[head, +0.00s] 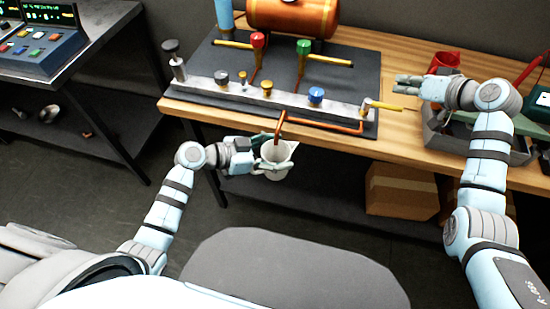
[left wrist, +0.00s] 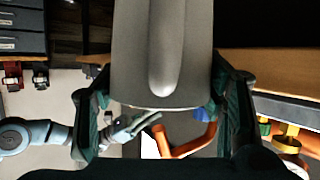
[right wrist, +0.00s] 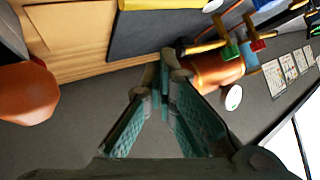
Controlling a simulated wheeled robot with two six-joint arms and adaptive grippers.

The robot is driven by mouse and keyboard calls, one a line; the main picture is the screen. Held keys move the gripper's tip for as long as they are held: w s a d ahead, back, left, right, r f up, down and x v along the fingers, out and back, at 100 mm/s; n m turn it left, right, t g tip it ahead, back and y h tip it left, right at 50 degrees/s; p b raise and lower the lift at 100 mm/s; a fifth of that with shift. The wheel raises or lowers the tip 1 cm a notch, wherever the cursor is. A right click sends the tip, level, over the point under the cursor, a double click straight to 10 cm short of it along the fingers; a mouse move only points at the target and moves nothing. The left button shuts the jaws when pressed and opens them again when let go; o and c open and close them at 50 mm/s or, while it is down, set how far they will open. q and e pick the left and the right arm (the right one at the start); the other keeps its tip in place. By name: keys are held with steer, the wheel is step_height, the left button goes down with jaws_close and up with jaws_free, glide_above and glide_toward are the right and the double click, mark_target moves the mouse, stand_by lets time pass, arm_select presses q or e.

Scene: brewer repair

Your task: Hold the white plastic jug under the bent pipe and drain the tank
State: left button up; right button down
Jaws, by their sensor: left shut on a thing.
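The white plastic jug (head: 278,168) hangs in front of the workbench edge, mouth up. My left gripper (head: 262,158) is shut on it, and the jug's grey-looking wall (left wrist: 150,60) fills the middle of the left wrist view. The copper bent pipe (head: 281,126) comes over the bench edge, and its lower end appears over or just inside the jug's mouth; no liquid can be made out. The copper tank (head: 293,14) is at the back of the bench. My right gripper (head: 402,86) is above the bench, near the yellow lever (head: 386,105); its fingers look shut and empty.
The metal manifold (head: 250,92) carries several caps and knobs. Red (head: 258,40) and green (head: 303,47) valve handles stand behind it. A red container (head: 443,62) and a grey toolbox (head: 440,135) are at the right. A cardboard box (head: 402,190) sits below the bench.

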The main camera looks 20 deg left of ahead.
mark_target(398, 109)
steer(key=shift+f, duration=0.1)
stand_by(0.4)
steer(key=f, duration=0.4)
steer(key=shift+s, duration=0.35)
steer(key=shift+s+d+f, duration=0.1)
steer(key=shift+s+f, duration=0.1)
steer(key=shift+f, duration=0.15)
steer(key=shift+s+d+r, duration=0.1)
steer(key=shift+s, duration=0.6)
